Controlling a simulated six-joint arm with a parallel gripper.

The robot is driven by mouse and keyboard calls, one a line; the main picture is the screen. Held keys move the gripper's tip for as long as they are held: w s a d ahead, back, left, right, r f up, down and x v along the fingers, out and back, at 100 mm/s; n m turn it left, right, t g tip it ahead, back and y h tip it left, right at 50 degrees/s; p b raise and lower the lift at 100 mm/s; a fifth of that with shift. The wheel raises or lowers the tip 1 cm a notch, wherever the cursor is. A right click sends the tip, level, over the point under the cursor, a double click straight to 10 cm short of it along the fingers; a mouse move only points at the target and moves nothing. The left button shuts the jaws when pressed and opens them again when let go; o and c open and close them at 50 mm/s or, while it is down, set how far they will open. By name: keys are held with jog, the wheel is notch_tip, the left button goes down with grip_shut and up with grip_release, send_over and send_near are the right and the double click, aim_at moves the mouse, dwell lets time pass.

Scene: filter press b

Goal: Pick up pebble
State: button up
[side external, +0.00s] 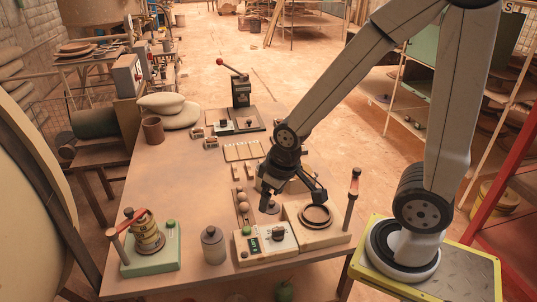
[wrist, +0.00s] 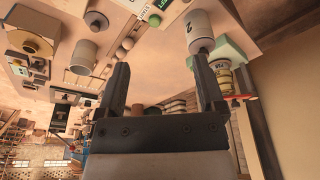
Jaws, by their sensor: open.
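Several small rounded tan pebbles (side external: 243,207) lie in a row in a narrow wooden tray (side external: 239,190) near the middle of the table. In the wrist view, small round pebble-like things (wrist: 127,43) show above and left of centre, beyond the fingers. Which one is the task's pebble I cannot tell. My gripper (side external: 291,192) is just right of the tray, above the table, with its fingers spread. In the wrist view my gripper (wrist: 162,62) has its two dark fingers wide apart, and nothing is held between them.
A control box with a green display (side external: 265,243) and a press box with a round ring (side external: 316,215) stand at the front right. A grey lidded canister (side external: 213,245) and a green hand press (side external: 150,247) stand at front left. Bare table (side external: 185,190) lies left of the tray.

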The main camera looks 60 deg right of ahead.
jog(key=w+d+f+m, duration=0.4)
jog(key=w+d+m, duration=0.1)
jog(key=w, duration=0.4)
jog(key=m+y, duration=0.1)
jog(key=m, duration=0.5)
send_over(245, 203)
jog(key=s, duration=0.1)
jog(key=s+d+x, duration=0.1)
jog(key=s+x, duration=0.1)
jog(key=x, duration=0.6)
jog(key=shift+w+d+f+g, duration=0.1)
jog(key=shift+d+g, duration=0.2)
jog(key=shift+g, duration=0.1)
jog(key=shift+f, duration=0.1)
jog(key=shift+w+a+f, duration=0.1)
jog(key=shift+f, duration=0.5)
jog(key=shift+w+a+f, duration=0.1)
jog(key=shift+f, duration=0.5)
jog(key=shift+w+a+f, duration=0.15)
jog(key=shift+w+f, duration=0.05)
jog(key=shift+f, duration=1.1)
jog(key=shift+w+a+f, duration=0.1)
jog(key=shift+w+f, duration=0.05)
jog(key=shift+f, duration=1.1)
grip_shut()
